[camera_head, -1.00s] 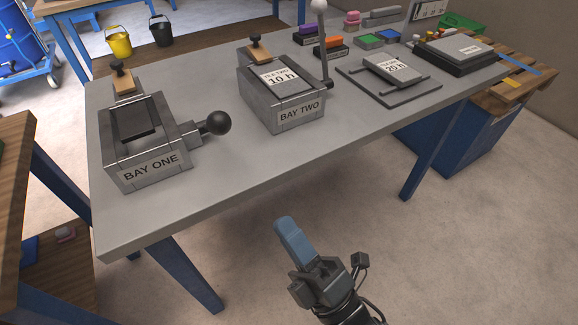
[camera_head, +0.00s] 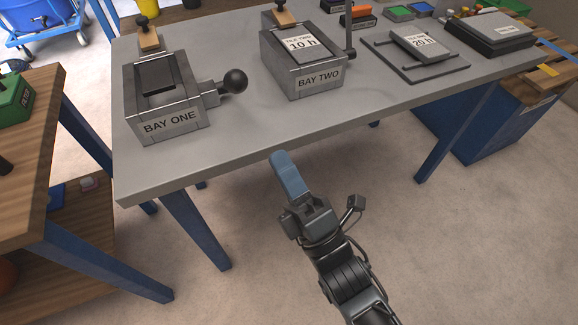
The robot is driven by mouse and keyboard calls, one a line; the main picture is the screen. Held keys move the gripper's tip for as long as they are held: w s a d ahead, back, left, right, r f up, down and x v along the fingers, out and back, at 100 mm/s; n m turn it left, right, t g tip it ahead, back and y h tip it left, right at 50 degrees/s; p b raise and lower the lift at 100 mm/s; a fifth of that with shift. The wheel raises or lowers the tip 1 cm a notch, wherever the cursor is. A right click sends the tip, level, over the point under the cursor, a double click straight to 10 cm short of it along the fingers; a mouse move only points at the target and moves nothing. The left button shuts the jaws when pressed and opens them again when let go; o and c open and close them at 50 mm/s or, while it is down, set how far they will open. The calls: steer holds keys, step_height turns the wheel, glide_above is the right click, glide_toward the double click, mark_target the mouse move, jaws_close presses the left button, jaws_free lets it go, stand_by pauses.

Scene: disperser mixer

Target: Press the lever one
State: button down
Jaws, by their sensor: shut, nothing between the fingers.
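Lever one (camera_head: 232,82) is a short metal arm with a black ball knob, sticking out to the right side of the Bay One fixture (camera_head: 172,124), toward the viewer. The fixture is a grey metal block labelled BAY ONE at the left of the grey table, with a dark slab (camera_head: 157,77) in it. My gripper (camera_head: 280,158) has blue fingers, shut and empty. It shows in front of the table's front edge, below and to the right of the black knob, and apart from it.
The Bay Two fixture (camera_head: 317,81), with an upright lever, stands to the right of Bay One. A flat plate holds a block labelled 20 h (camera_head: 413,46). The grey table's (camera_head: 235,124) front edge lies between my gripper and the fixtures. A wooden bench (camera_head: 45,170) is at the left.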

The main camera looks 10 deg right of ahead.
mark_target(243, 91)
steer(key=p+x, duration=0.1)
steer(key=x, duration=0.9)
steer(key=shift+p, duration=0.35)
steer(key=shift+r, duration=0.2)
